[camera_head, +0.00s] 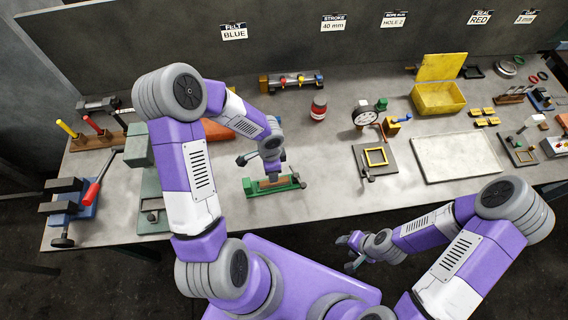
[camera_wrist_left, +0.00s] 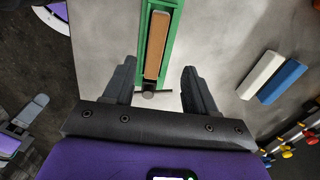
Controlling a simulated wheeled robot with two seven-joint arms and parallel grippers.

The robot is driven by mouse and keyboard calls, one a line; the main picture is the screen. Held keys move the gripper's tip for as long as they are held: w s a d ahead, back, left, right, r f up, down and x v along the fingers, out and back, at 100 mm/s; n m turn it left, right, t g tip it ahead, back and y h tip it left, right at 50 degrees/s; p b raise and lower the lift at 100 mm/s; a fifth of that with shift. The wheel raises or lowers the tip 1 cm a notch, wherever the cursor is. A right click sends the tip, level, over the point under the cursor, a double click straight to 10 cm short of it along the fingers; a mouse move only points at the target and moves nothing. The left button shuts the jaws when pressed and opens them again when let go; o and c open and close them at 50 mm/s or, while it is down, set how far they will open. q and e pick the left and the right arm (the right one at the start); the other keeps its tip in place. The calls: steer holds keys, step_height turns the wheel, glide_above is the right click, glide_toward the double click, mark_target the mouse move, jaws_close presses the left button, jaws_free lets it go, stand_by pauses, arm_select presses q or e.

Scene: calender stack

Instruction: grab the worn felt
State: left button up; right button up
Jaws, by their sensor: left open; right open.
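A brown strip, which looks like the worn felt (camera_wrist_left: 157,45), lies in a narrow green holder (camera_wrist_left: 142,42) on the bench. In the head view the green holder (camera_head: 250,188) sits near the bench's front edge, with the strip partly hidden by my left arm. My left gripper (camera_wrist_left: 157,75) is open and empty, its fingers on either side of the holder's near end. In the head view the left gripper (camera_head: 262,156) is just above and behind the holder. My right gripper (camera_head: 350,251) is open and empty in front of the bench edge.
In the left wrist view a white bar (camera_wrist_left: 260,75) and a blue bar (camera_wrist_left: 283,81) lie side by side, right of the holder. A red-capped jar (camera_head: 318,108), a dial gauge stand (camera_head: 367,118) and a square-framed plate (camera_head: 375,158) stand farther right. Bare bench lies between.

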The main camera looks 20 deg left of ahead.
mark_target(285, 180)
arm_select(q)
steer(key=shift+f, duration=0.2)
steer(key=f, duration=0.4)
steer(key=s+f+b, duration=0.1)
steer(key=f, duration=0.1)
steer(key=shift+s+a+f, duration=0.1)
steer(key=shift+f, duration=0.25)
steer(key=shift+c, duration=0.3)
jaws_close()
